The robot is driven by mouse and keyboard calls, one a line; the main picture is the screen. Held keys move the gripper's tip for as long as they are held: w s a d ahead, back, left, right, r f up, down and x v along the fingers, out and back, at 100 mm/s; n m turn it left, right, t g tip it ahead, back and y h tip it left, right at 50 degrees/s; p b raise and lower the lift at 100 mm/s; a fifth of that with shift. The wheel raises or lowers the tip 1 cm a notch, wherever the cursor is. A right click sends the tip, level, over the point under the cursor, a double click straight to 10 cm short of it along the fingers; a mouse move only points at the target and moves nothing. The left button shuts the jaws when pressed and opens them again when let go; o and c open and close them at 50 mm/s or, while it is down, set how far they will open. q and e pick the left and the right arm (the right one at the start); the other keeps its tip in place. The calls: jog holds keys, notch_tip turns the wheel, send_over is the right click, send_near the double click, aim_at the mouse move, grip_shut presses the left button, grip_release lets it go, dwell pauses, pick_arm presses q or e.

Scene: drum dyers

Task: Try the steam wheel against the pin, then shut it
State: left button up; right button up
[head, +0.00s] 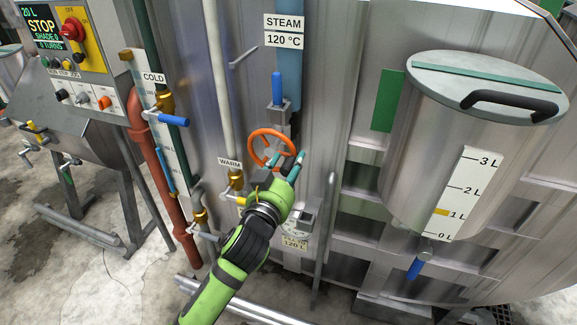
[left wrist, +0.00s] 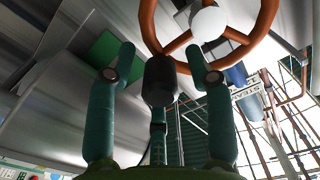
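The steam wheel (head: 252,142) is an orange spoked handwheel on the machine front, below the STEAM 120 °C sign (head: 284,32). In the left wrist view the wheel (left wrist: 148,25) fills the top, with a pale round hub (left wrist: 208,23). My left gripper (head: 288,160) is at the wheel's lower right, its teal fingers pointing up. In the left wrist view the fingers (left wrist: 160,62) are spread apart and overlap the lower rim; I cannot tell if they touch it. I cannot make out the pin. My right gripper is not in view.
A blue-handled valve (head: 277,88) is just above the wheel. Brass valves (head: 236,181) on the WARM and COLD pipes are to the left. A lidded measuring tank (head: 430,165) stands out to the right, and a control panel (head: 75,45) is at upper left.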

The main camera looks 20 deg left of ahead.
pick_arm(q)
jog(key=shift+s, duration=0.1)
jog(key=s, duration=1.2)
jog(key=shift+a, duration=0.2)
jog(key=shift+w, duration=0.1)
jog(key=s+f+m+g+b, duration=0.15)
jog(key=f+g, duration=0.25)
jog(key=f, duration=1.5)
jog(key=s+f+n+g+b, duration=0.15)
jog(key=f+g, duration=0.25)
jog(key=f, duration=1.5)
jog(key=s+a+f+g+b, duration=0.25)
jog(key=s+f+g, duration=0.25)
jog(key=s+f, duration=1.35)
jog(key=s+a+f+g, duration=0.1)
jog(key=s+f+g, duration=0.1)
jog(key=s+f, duration=0.2)
jog(key=s+a+f+g, duration=0.2)
jog(key=s+f, duration=0.3)
jog(key=s, duration=0.6)
jog(key=shift+f+y+b, duration=0.25)
jog(key=shift+y+b, duration=0.05)
jog(key=shift+b, duration=0.15)
jog(key=shift+a, duration=0.1)
